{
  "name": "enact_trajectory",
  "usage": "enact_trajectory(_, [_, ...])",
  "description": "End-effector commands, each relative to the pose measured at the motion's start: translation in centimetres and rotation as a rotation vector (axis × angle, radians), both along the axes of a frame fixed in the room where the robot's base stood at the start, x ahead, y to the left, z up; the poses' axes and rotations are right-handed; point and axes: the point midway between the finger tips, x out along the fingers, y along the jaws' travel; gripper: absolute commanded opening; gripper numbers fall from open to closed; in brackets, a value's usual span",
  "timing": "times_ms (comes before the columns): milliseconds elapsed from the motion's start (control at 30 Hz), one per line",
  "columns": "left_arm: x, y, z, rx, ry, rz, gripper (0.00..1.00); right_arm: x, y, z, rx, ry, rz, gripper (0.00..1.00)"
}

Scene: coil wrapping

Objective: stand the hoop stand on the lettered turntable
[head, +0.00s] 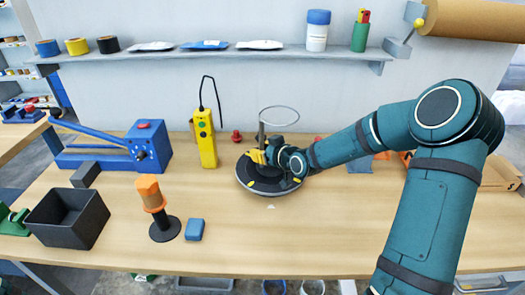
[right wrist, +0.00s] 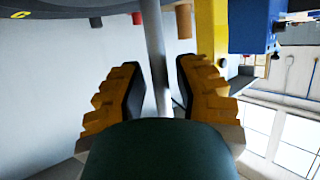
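The hoop stand's pale ring (head: 279,115) sits on top of a thin grey post (head: 261,133). The stand is upright above the dark round turntable (head: 243,181), and its dark base appears to rest on the turntable, partly hidden by my arm. No letters are readable; yellow marks show on the turntable. My right gripper (head: 257,156) is at the post. In the right wrist view the post (right wrist: 155,50) runs between the two yellow fingers (right wrist: 160,90), with a narrow gap at each side. The turntable's dark edge (right wrist: 60,10) shows there too. My left gripper is out of view.
A yellow pendant controller (head: 206,140) stands left of the turntable. Further left are a blue lever machine (head: 150,145), a dark bin (head: 68,218), an orange-handled tool (head: 150,193) and a blue block (head: 194,229). The table front, right of the blue block, is clear.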

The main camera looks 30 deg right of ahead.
Motion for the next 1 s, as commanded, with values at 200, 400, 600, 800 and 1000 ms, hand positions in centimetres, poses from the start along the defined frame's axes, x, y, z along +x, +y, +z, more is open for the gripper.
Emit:
enact_trajectory(200, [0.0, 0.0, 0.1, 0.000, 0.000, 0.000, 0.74, 0.0, 0.0, 0.1, 0.000, 0.000, 0.000, 0.34])
enact_trajectory(400, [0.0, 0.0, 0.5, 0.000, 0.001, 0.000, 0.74, 0.0, 0.0, 0.6, 0.000, -0.001, 0.000, 0.34])
enact_trajectory(600, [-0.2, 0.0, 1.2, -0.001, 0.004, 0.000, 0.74, -3.0, -0.5, 1.8, -0.004, 0.001, -0.003, 0.34])
enact_trajectory(800, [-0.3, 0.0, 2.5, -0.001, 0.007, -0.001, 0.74, -6.9, -1.1, 3.5, -0.004, 0.000, -0.004, 0.34])
enact_trajectory(1000, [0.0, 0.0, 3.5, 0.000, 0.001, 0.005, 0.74, -9.8, -1.4, 4.6, -0.003, -0.001, -0.003, 0.34])
